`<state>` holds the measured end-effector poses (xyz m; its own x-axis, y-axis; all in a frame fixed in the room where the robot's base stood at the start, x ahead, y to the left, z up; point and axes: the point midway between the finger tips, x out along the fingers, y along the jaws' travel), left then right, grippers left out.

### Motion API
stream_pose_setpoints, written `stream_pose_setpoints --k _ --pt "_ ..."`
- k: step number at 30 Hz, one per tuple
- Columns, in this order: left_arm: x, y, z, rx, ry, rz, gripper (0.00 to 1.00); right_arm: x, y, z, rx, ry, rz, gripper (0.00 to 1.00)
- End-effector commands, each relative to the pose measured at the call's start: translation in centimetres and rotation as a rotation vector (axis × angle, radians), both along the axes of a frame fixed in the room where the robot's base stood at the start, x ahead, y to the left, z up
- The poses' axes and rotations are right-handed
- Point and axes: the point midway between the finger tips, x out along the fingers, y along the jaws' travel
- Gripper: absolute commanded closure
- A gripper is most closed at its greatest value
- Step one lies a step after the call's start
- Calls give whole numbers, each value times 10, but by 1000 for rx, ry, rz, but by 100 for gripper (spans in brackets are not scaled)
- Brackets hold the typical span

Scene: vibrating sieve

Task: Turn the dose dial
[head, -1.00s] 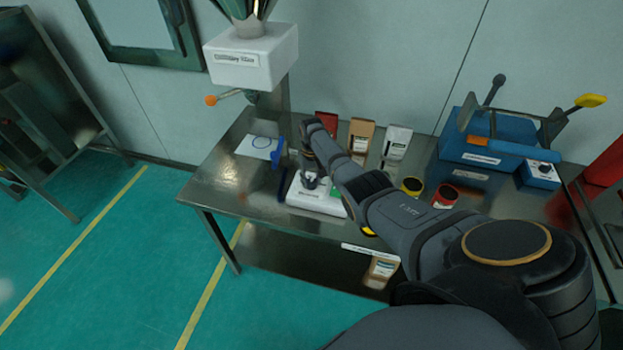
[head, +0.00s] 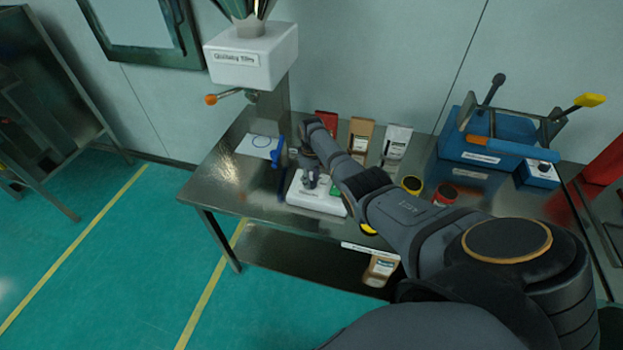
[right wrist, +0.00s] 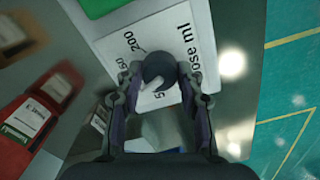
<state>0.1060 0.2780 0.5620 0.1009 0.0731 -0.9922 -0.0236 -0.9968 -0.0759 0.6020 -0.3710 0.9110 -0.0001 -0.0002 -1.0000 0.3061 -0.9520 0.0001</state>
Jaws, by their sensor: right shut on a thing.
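The dose dial (right wrist: 157,68) is a dark round knob on a white panel in the right wrist view. The panel (right wrist: 205,45) carries printed numbers and the words "ose ml" around the dial. My right gripper (right wrist: 160,78) is shut on the dial, one finger on each side. In the head view the white dosing box (head: 316,203) sits on the steel table, and my right gripper (head: 311,178) reaches down onto it. The dial itself is mostly hidden there by the gripper. A green part (right wrist: 100,6) shows on the panel. My left gripper is not in view.
Red, brown and white packets (head: 360,135) stand behind my right arm on the table (head: 225,185). A yellow-topped jar (head: 411,185) and a red jar (head: 445,194) are to the right. A blue machine (head: 480,150) stands further right. A dispenser (head: 250,58) overhangs the back left.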

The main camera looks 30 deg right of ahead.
Motion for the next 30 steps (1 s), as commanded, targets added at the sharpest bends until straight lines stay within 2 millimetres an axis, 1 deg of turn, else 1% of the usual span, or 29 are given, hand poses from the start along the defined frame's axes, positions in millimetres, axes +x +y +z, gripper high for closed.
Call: stream_pose_setpoints --k 11,12,15,17,26,29,30 --pt "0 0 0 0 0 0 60 0 0 0 1 -1 4 94" --pt "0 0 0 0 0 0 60 0 0 0 1 -1 4 60" --pt "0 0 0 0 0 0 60 0 0 0 0 -1 3 46" --pt "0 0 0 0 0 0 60 0 0 0 0 -1 3 39" --pt "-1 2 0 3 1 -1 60 0 0 1 0 -1 3 39" --pt "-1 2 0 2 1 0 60 1 -1 9 -1 -3 2 39" --pt "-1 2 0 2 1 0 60 2 -1 15 -1 -4 2 39"
